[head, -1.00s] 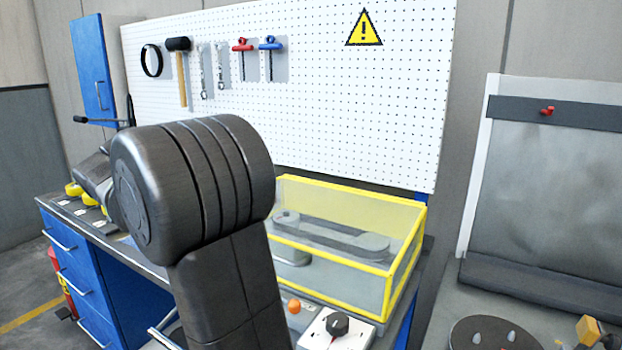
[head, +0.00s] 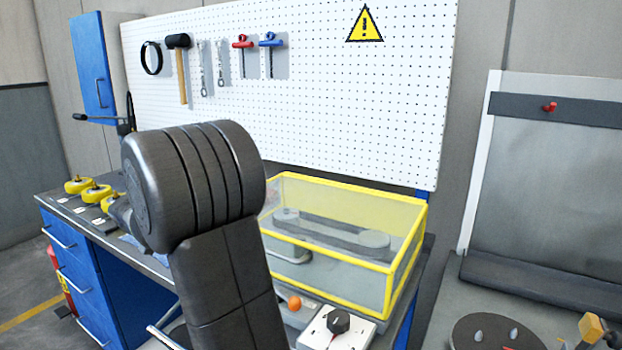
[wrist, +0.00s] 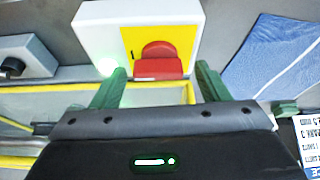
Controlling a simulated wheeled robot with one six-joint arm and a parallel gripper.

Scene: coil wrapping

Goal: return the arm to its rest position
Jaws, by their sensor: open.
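My arm fills the middle of the head view, with its dark ribbed joint in front of the workbench. My gripper is hidden there behind the arm. In the wrist view my gripper (wrist: 160,85) is open, with two green fingers apart and nothing between them. Beyond the fingertips is a white box with a yellow plate and a red knob (wrist: 158,62). I cannot tell how far the fingers are from it. A green light glows near the left finger.
A yellow-framed clear guard (head: 345,235) covers a belt on the bench, right of my arm. A white box with a black knob (head: 337,322) stands in front. Several yellow spools (head: 96,193) sit at the left. A blue cloth (wrist: 272,60) shows in the wrist view.

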